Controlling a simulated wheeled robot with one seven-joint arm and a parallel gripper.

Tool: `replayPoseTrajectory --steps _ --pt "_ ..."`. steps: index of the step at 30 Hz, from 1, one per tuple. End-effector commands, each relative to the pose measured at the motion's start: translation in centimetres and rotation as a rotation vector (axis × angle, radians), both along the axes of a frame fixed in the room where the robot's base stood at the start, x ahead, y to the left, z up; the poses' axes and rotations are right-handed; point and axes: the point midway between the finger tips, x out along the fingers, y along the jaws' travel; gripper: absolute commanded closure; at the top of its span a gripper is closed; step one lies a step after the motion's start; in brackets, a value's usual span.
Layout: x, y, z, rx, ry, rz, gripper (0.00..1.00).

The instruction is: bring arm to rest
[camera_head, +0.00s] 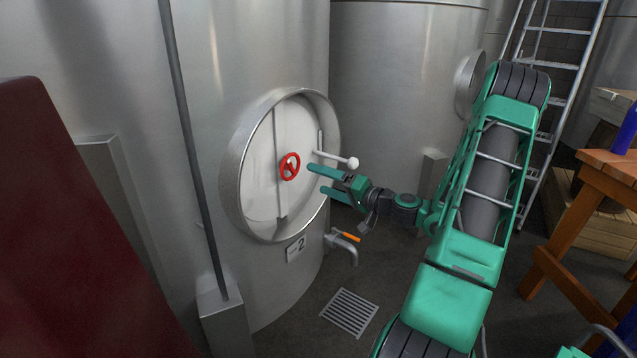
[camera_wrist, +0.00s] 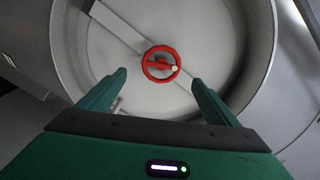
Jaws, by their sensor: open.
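My arm reaches out from the lower right in the head view. My gripper (camera_head: 318,179) is open with nothing between its fingers. It points at the round steel hatch (camera_head: 255,190) of a tank marked 2. A red handwheel (camera_head: 290,166) sits at the middle of the hatch, a little beyond the fingertips and apart from them. In the wrist view the red handwheel (camera_wrist: 161,64) shows ahead, between and above the two fingers of my gripper (camera_wrist: 156,80).
A white-knobbed lever (camera_head: 335,159) sticks out from the hatch, close above my gripper. A tap with an orange handle (camera_head: 343,240) is below. A wooden table (camera_head: 608,170), ladder (camera_head: 560,95) and crates stand right. A floor drain (camera_head: 349,311) lies below.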

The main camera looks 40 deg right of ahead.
Motion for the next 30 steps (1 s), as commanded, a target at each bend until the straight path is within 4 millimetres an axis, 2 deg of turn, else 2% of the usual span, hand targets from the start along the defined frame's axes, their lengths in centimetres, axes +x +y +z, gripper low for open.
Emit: replayPoseTrajectory --steps 9,12,14,20,24,27,30 --pt "0.0 0.0 0.0 0.000 0.000 0.000 0.16" --pt "0.1 0.7 -0.1 -0.014 0.013 0.018 0.16" --pt "0.2 1.9 -0.4 -0.038 0.038 0.050 0.16" --pt "-1.1 8.5 -3.2 -0.203 0.233 0.248 0.16" --pt "-3.7 12.0 -5.5 -0.335 0.412 0.371 0.16" --pt "-6.0 13.4 -6.6 -0.419 0.540 0.434 0.16" --pt "-8.6 14.0 -7.2 -0.498 0.667 0.473 0.16"
